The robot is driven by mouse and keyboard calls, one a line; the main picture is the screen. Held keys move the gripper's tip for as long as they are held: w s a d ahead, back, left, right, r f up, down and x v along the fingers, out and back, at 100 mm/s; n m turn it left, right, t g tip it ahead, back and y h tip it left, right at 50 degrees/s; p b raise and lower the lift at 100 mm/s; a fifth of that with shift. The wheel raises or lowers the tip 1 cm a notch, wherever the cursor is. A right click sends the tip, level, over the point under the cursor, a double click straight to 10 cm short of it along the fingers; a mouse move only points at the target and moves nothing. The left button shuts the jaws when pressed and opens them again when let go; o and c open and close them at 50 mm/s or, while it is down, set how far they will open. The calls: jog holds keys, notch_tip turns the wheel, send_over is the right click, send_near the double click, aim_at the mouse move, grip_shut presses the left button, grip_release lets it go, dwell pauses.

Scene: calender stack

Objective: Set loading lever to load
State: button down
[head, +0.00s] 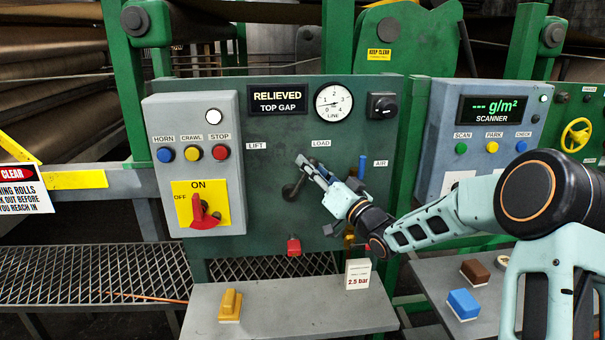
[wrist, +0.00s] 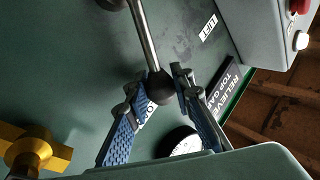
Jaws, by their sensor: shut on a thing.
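The loading lever (wrist: 147,38) is a metal rod with a black ball knob (wrist: 160,87), seen in the wrist view. In the head view its dark pivot (head: 289,192) is on the green panel, and the lever stands up and slightly right from it. The LIFT label (head: 257,146) is up and left of the pivot, the LOAD label (head: 321,143) up and right. My gripper (head: 303,164) is shut on the knob, one finger on each side; it also shows in the wrist view (wrist: 158,82). The knob is hard to make out in the head view.
The display (head: 277,98) reads "RELIEVED TOP GAP", beside a round line gauge (head: 333,102). A grey box (head: 195,130) with buttons and a red rotary switch (head: 204,213) is at left. A blue AIR handle (head: 362,166) is close right of my gripper. A yellow block (head: 230,303) lies on the shelf below.

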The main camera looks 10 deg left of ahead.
jog(key=shift+w+d+f+m+t+b, duration=0.2)
jog(key=shift+d+f+m+t+b, duration=0.3)
jog(key=shift+m+b, duration=0.25)
jog(key=shift+d, duration=0.1)
jog(key=c, duration=1.9)
grip_release()
jog(key=shift+r, duration=0.1)
jog(key=shift+c, duration=0.2)
jog(key=v, duration=1.2)
